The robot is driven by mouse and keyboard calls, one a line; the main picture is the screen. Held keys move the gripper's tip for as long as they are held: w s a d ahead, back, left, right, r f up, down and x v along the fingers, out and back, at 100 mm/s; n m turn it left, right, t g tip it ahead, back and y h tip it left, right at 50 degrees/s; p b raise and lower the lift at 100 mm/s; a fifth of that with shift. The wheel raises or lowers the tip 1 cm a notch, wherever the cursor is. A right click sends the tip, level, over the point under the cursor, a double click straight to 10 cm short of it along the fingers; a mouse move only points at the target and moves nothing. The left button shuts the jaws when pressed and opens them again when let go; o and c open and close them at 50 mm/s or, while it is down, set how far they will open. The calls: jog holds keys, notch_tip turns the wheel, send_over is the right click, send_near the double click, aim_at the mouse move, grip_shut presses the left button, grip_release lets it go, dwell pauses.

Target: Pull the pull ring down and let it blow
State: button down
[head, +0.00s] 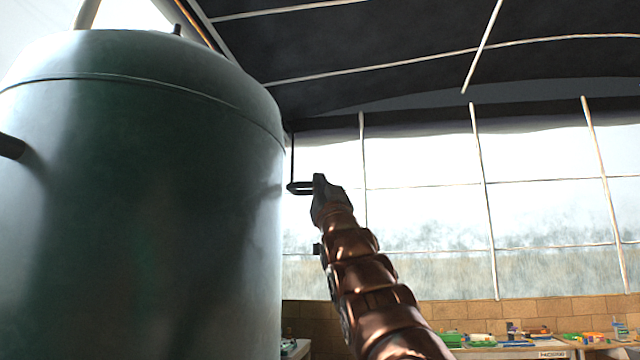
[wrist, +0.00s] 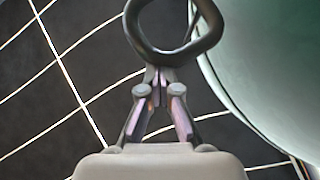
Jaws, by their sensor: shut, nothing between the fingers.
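The dark pull ring (head: 293,188) hangs level on a thin rod beside the right side of the large green tank (head: 150,200). In the wrist view the ring (wrist: 212,28) is a dark loop just beyond my fingertips, with its near rim by them. My gripper (head: 319,180) reaches up from below right, its tip at the ring's right end in the head view. In the wrist view the fingers of my gripper (wrist: 158,76) meet at the tips with nothing between them. I cannot tell whether the tips touch the rim.
The tank fills the left of the head view and curves close on the right in the wrist view. A short dark pipe (head: 12,146) sticks out at its left. Tables with small coloured items (head: 500,340) stand low at the far right.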

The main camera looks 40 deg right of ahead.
jog(key=shift+w, duration=0.1)
jog(key=shift+s+r+p, duration=1)
jog(key=shift+r+p, duration=0.4)
jog(key=shift+r, duration=0.4)
jog(key=b+v, duration=0.8)
jog(key=v, duration=0.2)
jog(key=shift+a, duration=0.4)
